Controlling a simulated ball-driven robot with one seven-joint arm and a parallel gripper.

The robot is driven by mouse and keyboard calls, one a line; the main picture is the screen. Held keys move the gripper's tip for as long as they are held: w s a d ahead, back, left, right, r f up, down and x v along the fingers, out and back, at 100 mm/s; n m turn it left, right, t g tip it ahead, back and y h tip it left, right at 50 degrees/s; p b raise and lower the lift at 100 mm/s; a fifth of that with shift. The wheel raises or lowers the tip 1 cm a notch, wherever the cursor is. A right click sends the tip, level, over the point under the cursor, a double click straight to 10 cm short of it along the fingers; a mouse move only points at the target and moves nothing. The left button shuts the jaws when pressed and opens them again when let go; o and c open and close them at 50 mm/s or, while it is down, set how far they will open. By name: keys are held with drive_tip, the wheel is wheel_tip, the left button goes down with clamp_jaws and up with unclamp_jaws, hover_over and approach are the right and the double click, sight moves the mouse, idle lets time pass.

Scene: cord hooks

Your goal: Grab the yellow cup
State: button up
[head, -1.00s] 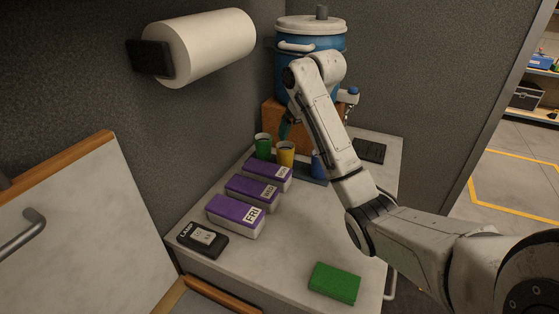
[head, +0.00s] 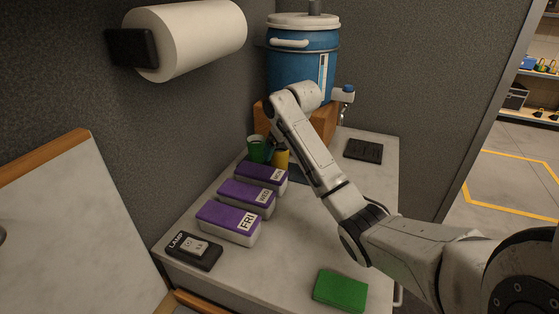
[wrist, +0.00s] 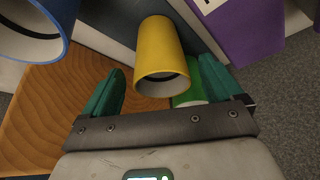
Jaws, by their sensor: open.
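The yellow cup (head: 281,158) stands on the counter next to the green cup (head: 257,149), partly behind my arm in the head view. In the wrist view the yellow cup (wrist: 162,50) lies between the fingertips of my open gripper (wrist: 162,68), its open rim toward the camera. A gap shows between the cup and each teal finger, so neither is seen touching it. The green cup (wrist: 188,97) shows partly behind the right finger. A blue cup (wrist: 38,25) shows at the upper left of the wrist view. My arm hides most of the gripper in the head view.
Several purple boxes (head: 228,222) line the counter in front of the cups. A blue drink cooler (head: 290,67) stands on a wooden block (head: 325,124) behind them. A green block (head: 340,290) lies at the front. The counter's middle right is clear under my arm.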

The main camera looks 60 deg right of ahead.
drive_tip(key=x, duration=0.4)
drive_tip(key=shift+w+f, duration=0.1)
drive_tip(key=shift+f, duration=0.1)
drive_tip(key=c, duration=1)
